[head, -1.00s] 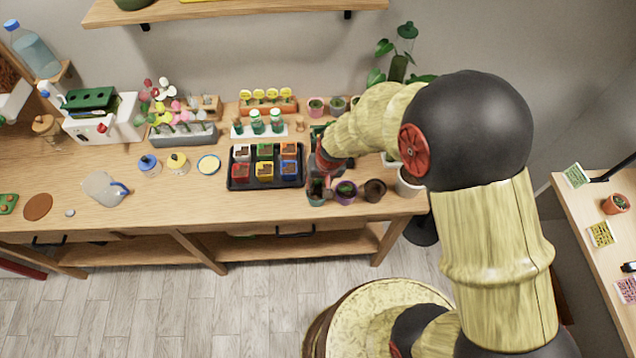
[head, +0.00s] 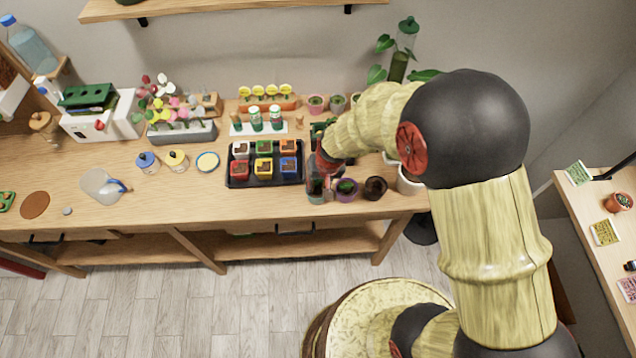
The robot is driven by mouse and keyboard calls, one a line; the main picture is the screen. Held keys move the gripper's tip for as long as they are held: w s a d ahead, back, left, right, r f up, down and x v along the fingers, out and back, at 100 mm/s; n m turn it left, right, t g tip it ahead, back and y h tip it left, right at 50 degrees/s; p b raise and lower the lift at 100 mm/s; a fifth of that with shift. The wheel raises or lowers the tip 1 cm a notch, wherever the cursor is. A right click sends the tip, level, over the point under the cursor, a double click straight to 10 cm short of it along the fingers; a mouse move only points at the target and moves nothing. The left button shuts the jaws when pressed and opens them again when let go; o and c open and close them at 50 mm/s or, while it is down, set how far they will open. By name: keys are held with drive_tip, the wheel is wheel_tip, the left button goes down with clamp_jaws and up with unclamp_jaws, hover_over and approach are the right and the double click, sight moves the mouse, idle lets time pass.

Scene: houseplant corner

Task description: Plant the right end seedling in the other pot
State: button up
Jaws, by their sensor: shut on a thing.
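My gripper (head: 317,184) points down at the front edge of the table, over the teal pot (head: 316,199) at the left of a front row. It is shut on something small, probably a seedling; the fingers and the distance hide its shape. The fingertips are at or just above this pot's rim; I cannot tell whether they touch it. A purple pot (head: 346,190) with a green seedling (head: 347,186) stands just right of it. A dark brown pot (head: 375,187) with dark contents and no visible green stands at the right of the purple one.
A black tray (head: 238,184) of coloured pots lies close to the left of my gripper. A white pot (head: 409,183) stands at the table's right end. Small pots (head: 316,104) stand behind, partly hidden by my arm.

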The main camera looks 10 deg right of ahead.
sight(318, 186)
drive_tip(key=shift+f, duration=0.35)
idle(0.3)
drive_tip(key=o, duration=0.8)
drive_tip(key=shift+o, duration=1.1)
drive_tip(key=shift+o, duration=1.1)
drive_tip(key=shift+r, duration=0.1)
drive_tip(key=shift+r+p, duration=2.25)
drive_tip(key=shift+r, duration=1.2)
